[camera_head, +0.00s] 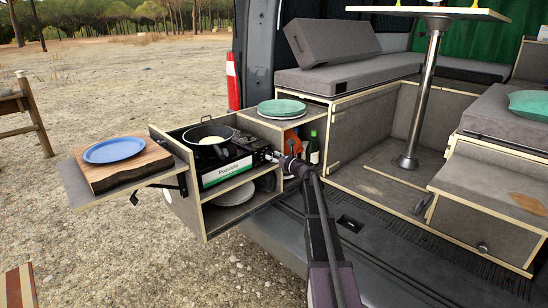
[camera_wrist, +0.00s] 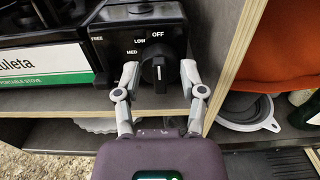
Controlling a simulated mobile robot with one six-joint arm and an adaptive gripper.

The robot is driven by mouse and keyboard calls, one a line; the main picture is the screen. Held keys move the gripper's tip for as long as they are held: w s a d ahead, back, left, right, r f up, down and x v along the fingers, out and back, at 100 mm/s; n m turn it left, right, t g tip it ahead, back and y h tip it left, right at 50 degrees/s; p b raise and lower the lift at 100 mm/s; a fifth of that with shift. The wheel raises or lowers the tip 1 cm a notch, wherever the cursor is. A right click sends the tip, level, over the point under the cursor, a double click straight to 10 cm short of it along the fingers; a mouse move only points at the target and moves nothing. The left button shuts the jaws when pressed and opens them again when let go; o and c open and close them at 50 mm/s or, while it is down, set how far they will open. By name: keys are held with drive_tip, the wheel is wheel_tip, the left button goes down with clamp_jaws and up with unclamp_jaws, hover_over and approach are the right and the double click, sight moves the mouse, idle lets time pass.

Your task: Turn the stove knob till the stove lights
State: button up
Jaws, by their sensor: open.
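The portable stove (camera_head: 227,169) sits in the pull-out kitchen box, with a dark pan (camera_head: 210,138) on top holding something pale. In the wrist view the black stove knob (camera_wrist: 159,70) is on the stove's front panel, with OFF, LOW and MED printed around it. The knob's grip points about straight up, towards OFF. My gripper (camera_wrist: 159,76) is open, with one finger on each side of the knob. I cannot tell whether the fingers touch it. In the head view my gripper (camera_head: 278,158) is at the stove's right end. No flame is visible.
A wooden board (camera_head: 122,166) with a blue plate (camera_head: 114,150) lies on the left side shelf. Green plates (camera_head: 282,108) stand on the box top right of the stove. An orange item (camera_wrist: 285,45) and grey collapsible bowl (camera_wrist: 246,110) are right of the partition.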

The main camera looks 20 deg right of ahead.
clamp_jaws()
drive_tip(key=shift+d, duration=0.1)
drive_tip(key=shift+n, duration=0.4)
drive_tip(key=shift+s+a+f+n+b, duration=0.1)
drive_tip(key=shift+a+f+n+b, duration=0.15)
drive_tip(key=shift+n, duration=3.65)
drive_tip(key=shift+s+a+f+n+b, duration=0.1)
drive_tip(key=shift+a+f+n+b, duration=0.15)
drive_tip(key=shift+n, duration=3.65)
drive_tip(key=shift+a+f+n+b, duration=0.15)
drive_tip(key=shift+f+n+b, duration=0.15)
drive_tip(key=shift+n, duration=3.6)
